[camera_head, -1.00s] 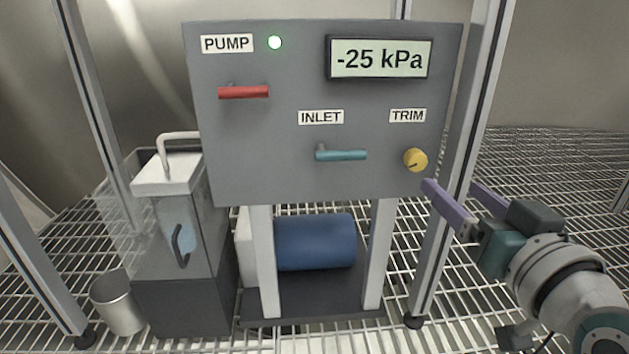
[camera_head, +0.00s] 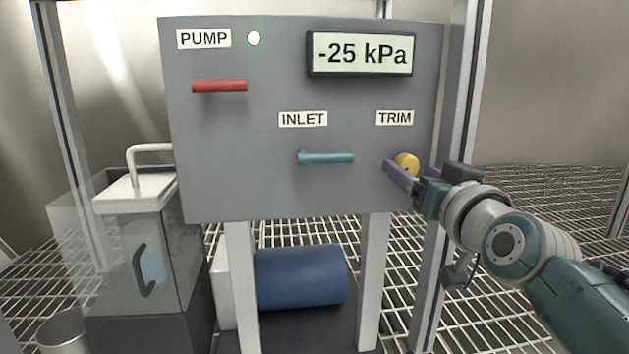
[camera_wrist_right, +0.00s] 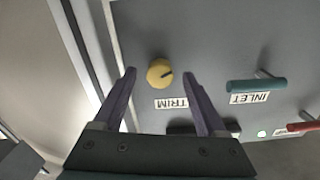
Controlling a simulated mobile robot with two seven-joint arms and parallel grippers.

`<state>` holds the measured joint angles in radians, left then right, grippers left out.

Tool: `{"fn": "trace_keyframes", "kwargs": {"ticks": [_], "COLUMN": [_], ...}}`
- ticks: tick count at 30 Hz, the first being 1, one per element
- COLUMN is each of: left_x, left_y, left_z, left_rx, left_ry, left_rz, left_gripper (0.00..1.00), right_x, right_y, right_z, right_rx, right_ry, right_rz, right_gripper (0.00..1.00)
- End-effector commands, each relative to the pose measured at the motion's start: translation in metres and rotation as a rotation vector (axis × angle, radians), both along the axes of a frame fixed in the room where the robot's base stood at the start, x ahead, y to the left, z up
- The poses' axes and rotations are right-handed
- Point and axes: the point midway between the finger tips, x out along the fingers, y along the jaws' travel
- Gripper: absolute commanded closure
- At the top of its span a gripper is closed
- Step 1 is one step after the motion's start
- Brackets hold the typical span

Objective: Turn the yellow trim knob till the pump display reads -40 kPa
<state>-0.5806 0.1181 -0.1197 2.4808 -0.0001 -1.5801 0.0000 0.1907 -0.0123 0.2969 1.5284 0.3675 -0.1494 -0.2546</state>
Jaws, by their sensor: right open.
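The yellow trim knob (camera_head: 407,162) sits on the grey panel (camera_head: 260,185) below the TRIM label. In the right wrist view the knob (camera_wrist_right: 159,72) shows a dark pointer line and lies between and a little beyond the fingertips. The pump display (camera_head: 360,54) reads -25 kPa. My right gripper (camera_head: 408,172) is open, its purple fingers at the knob; in the right wrist view the fingers (camera_wrist_right: 160,72) stand on either side with gaps. I cannot tell exactly how far the tips are from the panel. My left gripper is not in view.
A red lever (camera_head: 219,86) and a teal INLET lever (camera_head: 326,158) stick out of the panel left of the knob. A green lamp (camera_head: 254,38) is lit. A metal frame post (camera_head: 461,90) stands close right of the panel. A blue cylinder (camera_head: 300,277) lies below.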

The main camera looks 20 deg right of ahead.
Motion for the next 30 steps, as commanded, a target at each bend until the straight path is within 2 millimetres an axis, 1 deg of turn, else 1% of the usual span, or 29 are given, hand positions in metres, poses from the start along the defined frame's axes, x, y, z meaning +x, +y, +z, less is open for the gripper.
{"fn": "trace_keyframes", "kwargs": {"ticks": [8,27,28,30], "left_x": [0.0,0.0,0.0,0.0], "left_y": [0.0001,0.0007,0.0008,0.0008], "left_z": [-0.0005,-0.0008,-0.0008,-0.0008], "left_rx": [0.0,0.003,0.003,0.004], "left_ry": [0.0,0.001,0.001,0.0], "left_rz": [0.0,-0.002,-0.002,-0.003], "left_gripper": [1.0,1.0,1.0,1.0], "right_x": [0.0013,0.001,0.001,0.001], "right_y": [-0.0005,-0.0004,-0.0004,-0.0004], "right_z": [0.0004,0.0001,0.0001,0.0001], "right_rx": [-0.001,-0.001,-0.001,-0.001], "right_ry": [0.001,0.001,0.001,0.001], "right_rz": [0.0,0.0,0.0,0.0], "right_gripper": [0.26,0.98,1.0,1.0]}}
